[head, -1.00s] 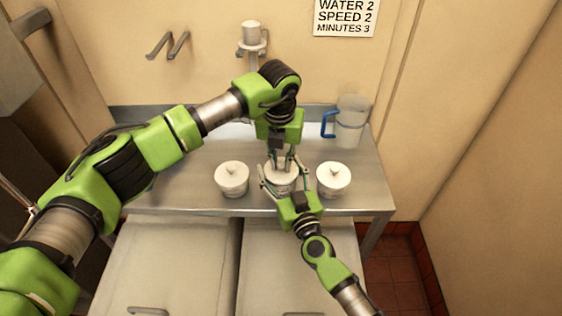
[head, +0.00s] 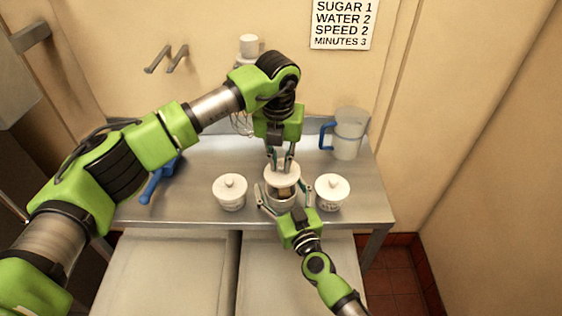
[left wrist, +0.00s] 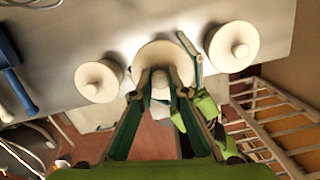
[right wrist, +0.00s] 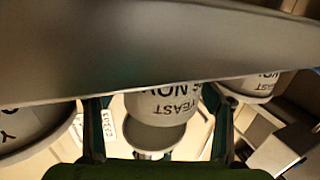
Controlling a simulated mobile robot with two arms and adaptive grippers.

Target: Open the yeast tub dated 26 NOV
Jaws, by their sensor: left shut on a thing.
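The middle white tub (head: 276,200) stands near the front of the steel table, with brownish contents showing under its raised lid (head: 282,178). In the right wrist view its upside-down lettering reads YEAST and part of a NOV date (right wrist: 165,105). My left gripper (head: 281,167) is shut on the lid's knob and holds the lid above the tub; it also shows in the left wrist view (left wrist: 160,82). My right gripper (head: 285,190) has its fingers apart, one on each side of the tub; gaps show between fingers and tub in the right wrist view (right wrist: 157,128).
Lidded white tubs stand close on the left (head: 230,195) and right (head: 332,192). A clear jug (head: 348,135) with a blue handle stands at the back right. A blue object (head: 158,182) lies on the left of the table (head: 185,208). A sign (head: 344,24) hangs on the wall.

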